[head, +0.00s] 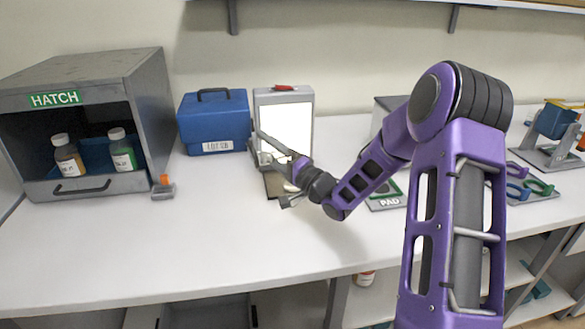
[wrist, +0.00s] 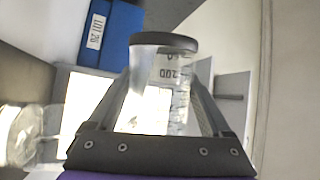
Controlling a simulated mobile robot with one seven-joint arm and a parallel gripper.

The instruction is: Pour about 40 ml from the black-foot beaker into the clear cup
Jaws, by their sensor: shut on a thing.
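My gripper (head: 268,152) is in front of the lit white panel in the head view. In the wrist view my gripper (wrist: 160,84) is shut on the black-foot beaker (wrist: 160,98), one finger on each side of its clear, marked wall. Its black foot (wrist: 164,41) is at the top of that picture and its printed figures look turned over, so it is strongly tilted in that view. I cannot tell its liquid level. The clear cup (wrist: 22,132) is at the left edge of the wrist view, apart from the beaker. In the head view I cannot make out beaker or cup clearly.
The lit panel stand (head: 284,122) stands behind my gripper, with a blue box (head: 214,122) to its left. An open hatch (head: 88,187) with two bottles is further left. A pad (head: 388,203) lies right of my forearm. The front counter (head: 215,250) is clear.

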